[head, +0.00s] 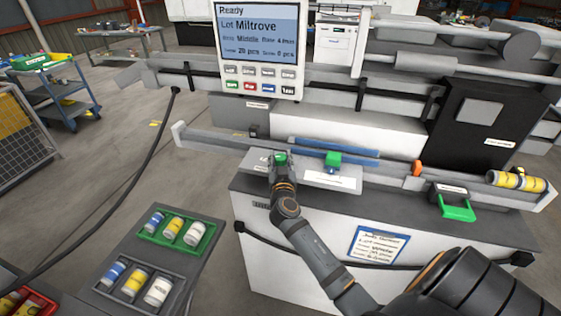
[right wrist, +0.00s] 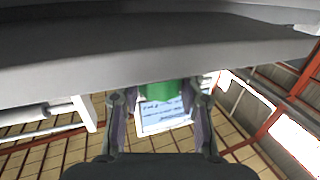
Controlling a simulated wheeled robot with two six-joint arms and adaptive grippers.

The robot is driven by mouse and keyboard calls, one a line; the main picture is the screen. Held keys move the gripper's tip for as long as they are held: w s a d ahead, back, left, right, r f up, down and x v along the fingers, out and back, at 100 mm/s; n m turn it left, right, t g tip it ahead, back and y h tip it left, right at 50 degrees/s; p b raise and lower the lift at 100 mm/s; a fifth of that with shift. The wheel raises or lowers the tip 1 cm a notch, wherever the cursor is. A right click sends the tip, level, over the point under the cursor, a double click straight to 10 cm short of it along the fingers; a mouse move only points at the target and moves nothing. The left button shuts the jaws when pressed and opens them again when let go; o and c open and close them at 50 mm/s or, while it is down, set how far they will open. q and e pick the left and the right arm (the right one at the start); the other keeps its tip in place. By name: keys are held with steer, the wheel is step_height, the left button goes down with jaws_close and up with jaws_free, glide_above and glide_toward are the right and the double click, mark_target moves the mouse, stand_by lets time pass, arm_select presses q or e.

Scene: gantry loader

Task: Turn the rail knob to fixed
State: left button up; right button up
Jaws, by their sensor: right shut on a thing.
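A green knob (head: 281,156) stands at the left end of a grey plate (head: 312,177) on the front of the machine. My right gripper (head: 281,166) is shut on this knob, reaching it from the front. In the right wrist view the green knob (right wrist: 160,92) sits between the two fingers of the gripper (right wrist: 160,104). Most of the knob is hidden by the fingers, so I cannot tell which position it points to. A second green piece (head: 333,159) stands to the right, apart from the gripper. My left gripper is not in view.
A long rail (head: 215,140) runs behind the knob. A control screen (head: 260,40) reading "Ready" stands above. A green handle (head: 457,209) and yellow rolls (head: 516,181) are at the right. Trays of small cans (head: 178,229) lie at the lower left.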

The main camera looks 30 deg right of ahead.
steer(key=n+t+y, duration=0.1)
steer(key=n+y, duration=0.1)
steer(key=n+t+y+b, duration=0.1)
steer(key=y, duration=0.2)
steer(key=shift+d+f+n, duration=0.1)
steer(key=shift+n, duration=0.3)
steer(key=n+y+b, duration=0.2)
steer(key=n+y, duration=0.1)
steer(key=y, duration=0.1)
steer(key=shift+t+y, duration=0.3)
steer(key=shift+y, duration=0.1)
steer(key=shift+n+y+p, duration=0.4)
steer(key=shift+y, duration=0.4)
steer(key=shift+n+y+p, duration=0.4)
steer(key=shift+y+p, duration=0.1)
steer(key=shift+y, duration=0.1)
steer(key=o, duration=1.2)
